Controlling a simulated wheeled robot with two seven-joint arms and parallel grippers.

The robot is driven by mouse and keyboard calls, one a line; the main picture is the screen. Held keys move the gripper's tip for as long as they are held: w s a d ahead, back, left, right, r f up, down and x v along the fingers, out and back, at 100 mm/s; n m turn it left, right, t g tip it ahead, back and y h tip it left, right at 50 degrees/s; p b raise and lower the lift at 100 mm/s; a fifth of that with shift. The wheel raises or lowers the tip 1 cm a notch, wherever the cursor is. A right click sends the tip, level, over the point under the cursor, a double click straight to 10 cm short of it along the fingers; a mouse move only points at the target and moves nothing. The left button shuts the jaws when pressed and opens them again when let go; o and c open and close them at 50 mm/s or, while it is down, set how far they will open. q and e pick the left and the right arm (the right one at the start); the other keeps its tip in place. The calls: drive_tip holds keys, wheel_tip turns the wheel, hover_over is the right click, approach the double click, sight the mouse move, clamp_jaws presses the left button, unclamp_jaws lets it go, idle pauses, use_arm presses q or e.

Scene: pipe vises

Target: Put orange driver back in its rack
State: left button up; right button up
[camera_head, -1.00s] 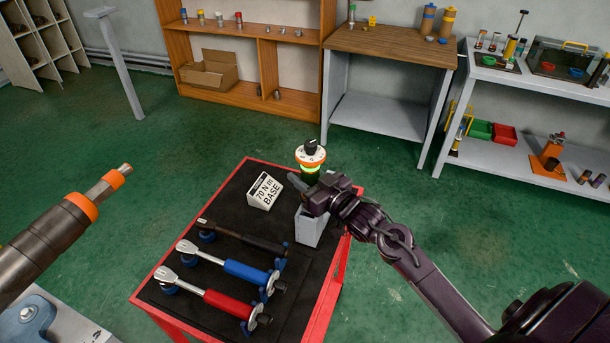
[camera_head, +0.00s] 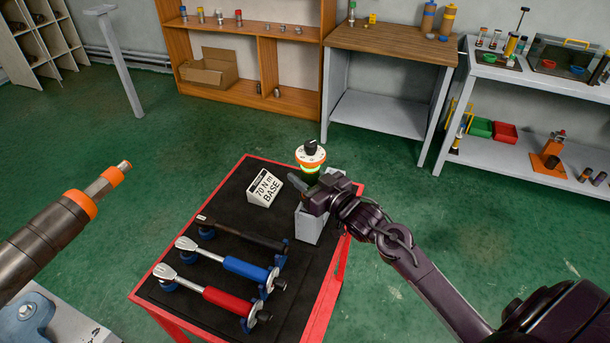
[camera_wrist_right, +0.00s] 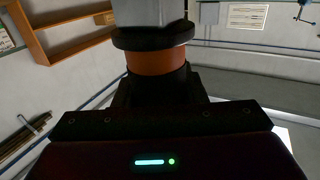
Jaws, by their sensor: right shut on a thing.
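The orange driver (camera_head: 311,156) stands roughly upright at the far right of the cart, with a black knob, an orange-and-white collar and a glowing green ring on top. My right gripper (camera_head: 318,193) is shut on it below the green ring. An orange band (camera_wrist_right: 155,62) and dark collar show close up in the right wrist view. A grey box-shaped holder (camera_head: 307,226), likely the rack, is directly below the gripper. The gripper hides the driver's lower part, so I cannot tell how deep it sits in the holder. My left gripper is not in view.
The red-edged cart (camera_head: 174,318) holds a "70 N m BASE" sign (camera_head: 265,188) and black, blue (camera_head: 247,269) and red (camera_head: 225,299) wrenches. A large tool-like cylinder with an orange ring (camera_head: 60,230) juts in from the left. Benches stand behind, across open green floor.

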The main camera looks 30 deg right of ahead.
drive_tip(key=shift+f+b, duration=1.3)
drive_tip(key=shift+f, duration=0.65)
idle(1.4)
drive_tip(key=o, duration=1.4)
drive_tip(key=shift+c, duration=0.2)
drive_tip(key=shift+s+f, duration=0.1)
drive_tip(key=shift+f, duration=0.2)
drive_tip(key=b+v, duration=0.1)
drive_tip(key=v, duration=0.6)
drive_tip(key=shift+s+r, duration=0.25)
drive_tip(key=shift+s, duration=0.05)
